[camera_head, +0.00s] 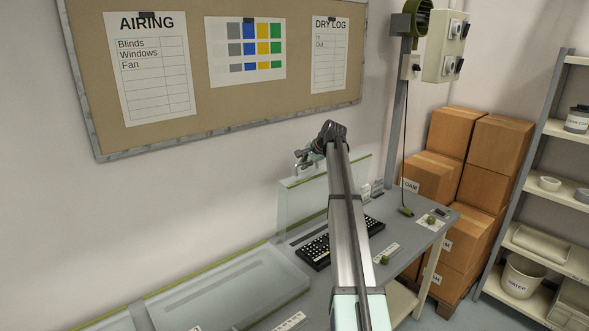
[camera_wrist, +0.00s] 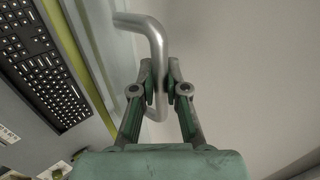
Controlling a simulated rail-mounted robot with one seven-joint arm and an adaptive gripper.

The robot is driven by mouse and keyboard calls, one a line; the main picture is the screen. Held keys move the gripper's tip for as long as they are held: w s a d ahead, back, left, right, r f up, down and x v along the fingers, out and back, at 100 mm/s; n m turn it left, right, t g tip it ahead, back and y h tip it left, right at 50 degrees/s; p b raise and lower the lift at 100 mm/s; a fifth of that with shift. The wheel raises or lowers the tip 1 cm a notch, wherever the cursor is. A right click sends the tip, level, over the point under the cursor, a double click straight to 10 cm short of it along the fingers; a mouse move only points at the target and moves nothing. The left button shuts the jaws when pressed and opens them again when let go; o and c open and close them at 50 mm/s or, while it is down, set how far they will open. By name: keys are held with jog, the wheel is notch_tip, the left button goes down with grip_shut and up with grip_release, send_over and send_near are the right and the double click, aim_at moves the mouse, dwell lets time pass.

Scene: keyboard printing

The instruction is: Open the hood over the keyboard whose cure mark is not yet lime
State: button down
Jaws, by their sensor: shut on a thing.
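My gripper (camera_head: 305,159) is shut on the metal bar handle (camera_wrist: 157,60) of a hood. This clear hood (camera_head: 303,204) with a lime edge stands tilted up, close to upright, at the back of the bench. The black keyboard (camera_head: 318,250) in front of it lies uncovered, partly hidden by my arm. The keyboard also shows at the left of the wrist view (camera_wrist: 40,70). A second clear hood (camera_head: 235,292) lies lowered at the left. A small olive-green knob (camera_head: 384,259) sits by a white label in front of the keyboard; I cannot tell a cure mark's colour.
The grey bench (camera_head: 411,232) runs along the wall under a pinboard (camera_head: 200,70). A post (camera_head: 395,120) with a hanging cable stands behind it. Cardboard boxes (camera_head: 490,150) and a shelf rack (camera_head: 540,130) are at the right. Air above the bench's right end is free.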

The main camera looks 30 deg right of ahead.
jog(key=shift+w+a, duration=0.1)
jog(key=shift+w, duration=0.45)
jog(key=c, duration=1.2)
grip_release()
jog(key=shift+s+r, duration=0.1)
jog(key=v, duration=1.2)
jog(key=shift+a+r, duration=0.1)
